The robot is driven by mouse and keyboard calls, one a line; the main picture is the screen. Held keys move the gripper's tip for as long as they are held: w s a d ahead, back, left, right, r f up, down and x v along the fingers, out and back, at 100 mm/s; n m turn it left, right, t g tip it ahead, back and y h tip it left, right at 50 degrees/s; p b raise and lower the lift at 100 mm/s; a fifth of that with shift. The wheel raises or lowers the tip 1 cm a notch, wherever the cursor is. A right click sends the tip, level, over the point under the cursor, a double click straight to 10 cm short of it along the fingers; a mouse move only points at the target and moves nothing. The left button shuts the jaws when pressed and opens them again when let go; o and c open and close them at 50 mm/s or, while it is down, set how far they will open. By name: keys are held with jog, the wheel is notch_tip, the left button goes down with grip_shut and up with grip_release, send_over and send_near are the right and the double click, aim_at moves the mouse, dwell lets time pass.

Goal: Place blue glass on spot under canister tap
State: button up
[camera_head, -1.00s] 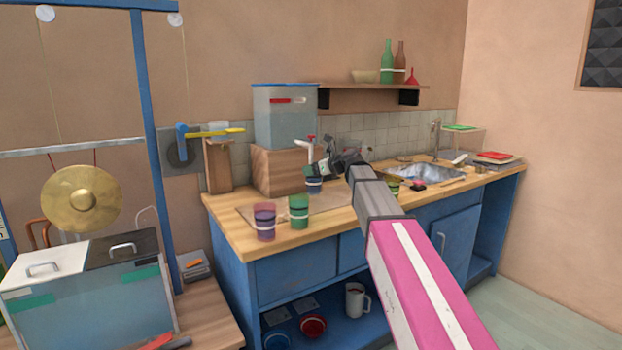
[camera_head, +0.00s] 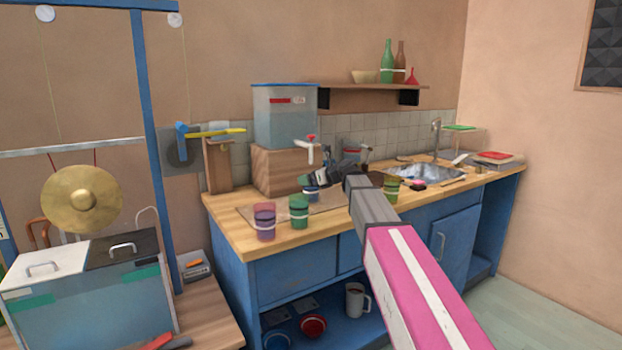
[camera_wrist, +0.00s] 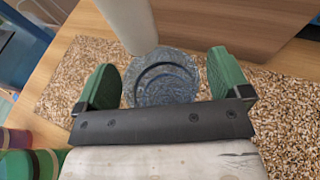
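The blue glass (camera_head: 311,194) stands on the speckled mat (camera_head: 335,200) on the counter, in front of the wooden block. In the wrist view the blue glass (camera_wrist: 162,80) is seen from above, between the green fingers of my gripper (camera_wrist: 165,80). The fingers are spread on either side, with a narrow gap on the right; on the left I cannot clearly see a gap. The white tap (camera_head: 310,152) of the canister (camera_head: 283,125) is just above and behind the glass; it also shows in the wrist view (camera_wrist: 130,22). My gripper partly hides the glass in the head view.
A purple glass (camera_head: 264,222) and a green glass (camera_head: 299,212) stand near the counter's front left edge. An olive glass (camera_head: 391,188) stands right of my arm. The wooden block (camera_head: 278,172) under the canister is close behind. A sink (camera_head: 430,174) is at right.

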jog(key=shift+r, duration=0.15)
jog(key=v, duration=1.2)
